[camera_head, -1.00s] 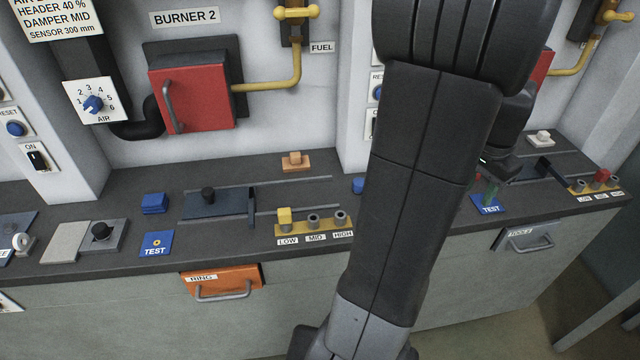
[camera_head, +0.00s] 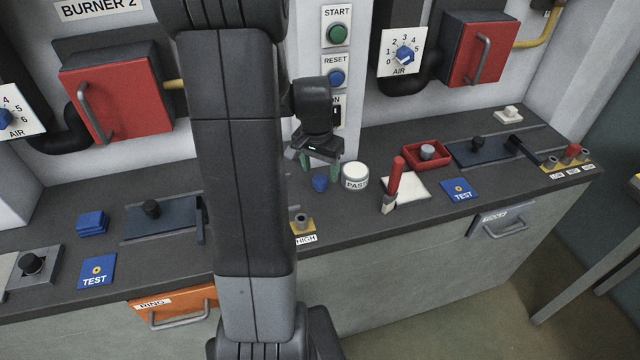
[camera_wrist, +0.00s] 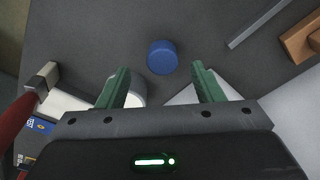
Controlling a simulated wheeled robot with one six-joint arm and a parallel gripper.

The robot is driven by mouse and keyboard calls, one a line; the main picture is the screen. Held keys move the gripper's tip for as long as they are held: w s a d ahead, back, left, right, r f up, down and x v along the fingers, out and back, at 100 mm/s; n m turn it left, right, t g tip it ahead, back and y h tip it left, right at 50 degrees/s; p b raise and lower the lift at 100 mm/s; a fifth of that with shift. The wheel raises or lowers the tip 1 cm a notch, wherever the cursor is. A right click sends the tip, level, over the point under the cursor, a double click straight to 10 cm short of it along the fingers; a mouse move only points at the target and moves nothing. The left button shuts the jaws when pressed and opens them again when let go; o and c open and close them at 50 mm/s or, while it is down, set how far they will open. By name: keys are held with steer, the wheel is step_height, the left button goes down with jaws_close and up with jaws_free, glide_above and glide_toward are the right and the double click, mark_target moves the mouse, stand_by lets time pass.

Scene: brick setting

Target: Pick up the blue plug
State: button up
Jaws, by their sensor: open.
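The blue plug (camera_head: 320,183) is a short blue cylinder standing on the dark bench, left of the white jar. It also shows in the wrist view (camera_wrist: 162,57), just ahead of the fingertips and between their lines. My gripper (camera_head: 320,170) is low over the bench at the plug, its green fingers to either side in the head view. In the wrist view the fingers (camera_wrist: 160,82) are wide apart with nothing between them. I cannot tell the exact height of the fingertips above the bench.
A white jar marked PAST (camera_head: 355,177) stands close to the right finger in the head view. Right of it are a red-handled tool (camera_head: 394,182) on a white pad, a red tray (camera_head: 408,155) and a blue TEST pad (camera_head: 460,190). The wall stands close behind.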

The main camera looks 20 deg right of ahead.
mark_target(320, 178)
steer(key=shift+w+a+f, duration=0.1)
steer(key=shift+f, duration=0.3)
steer(key=shift+w+d+f+p, duration=0.15)
steer(key=shift+f+p, duration=0.05)
steer(key=shift+f, duration=0.9)
steer(key=shift+w+d+f+p, duration=0.1)
steer(key=shift+f+p, duration=0.05)
steer(key=shift+f, duration=0.9)
steer(key=c, duration=1.1)
